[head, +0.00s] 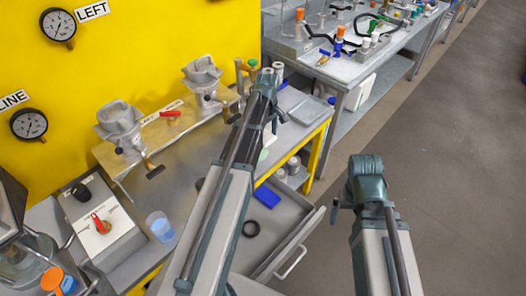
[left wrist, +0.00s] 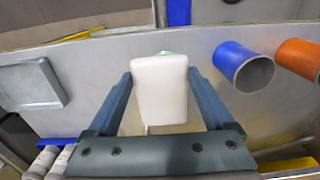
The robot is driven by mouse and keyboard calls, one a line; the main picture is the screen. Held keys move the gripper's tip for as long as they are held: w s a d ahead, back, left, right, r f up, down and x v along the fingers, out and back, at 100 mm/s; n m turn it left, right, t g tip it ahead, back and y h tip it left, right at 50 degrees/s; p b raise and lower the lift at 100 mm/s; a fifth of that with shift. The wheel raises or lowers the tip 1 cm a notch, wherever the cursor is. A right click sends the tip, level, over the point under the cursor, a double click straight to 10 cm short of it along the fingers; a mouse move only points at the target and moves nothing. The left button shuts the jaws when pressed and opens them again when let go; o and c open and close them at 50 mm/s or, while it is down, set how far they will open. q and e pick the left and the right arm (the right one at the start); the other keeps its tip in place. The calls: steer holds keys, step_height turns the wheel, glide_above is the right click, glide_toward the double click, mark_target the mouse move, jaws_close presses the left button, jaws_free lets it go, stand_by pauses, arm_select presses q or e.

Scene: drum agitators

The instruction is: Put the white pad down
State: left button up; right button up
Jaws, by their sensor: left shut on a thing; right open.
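The white pad (left wrist: 160,88) is a pale block with rounded corners and a trace of green at its far edge. My left gripper (left wrist: 160,78) is shut on it, one dark finger at each side. The pad is over the grey metal bench top (left wrist: 120,52); the picture does not show clearly whether it touches it. In the head view my left arm hides most of the pad and the fingers. My right gripper (head: 343,203) is open, away from the bench over the floor at the right, its fingers mostly hidden by the wrist.
A blue cylinder (left wrist: 242,66) and an orange cylinder (left wrist: 299,59) lie right of the pad; a grey plate (left wrist: 30,85) lies left.

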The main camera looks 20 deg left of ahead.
arm_select(q)
steer(key=b, duration=0.6)
glide_above(266, 158)
step_height(266, 158, down, 6)
steer(key=shift+f, duration=0.1)
step_height(266, 158, down, 4)
steer(key=b, duration=0.3)
steer(key=shift+r, duration=0.2)
steer(key=shift+f, duration=0.15)
steer(key=o, duration=1.1)
steer(key=shift+c, duration=0.2)
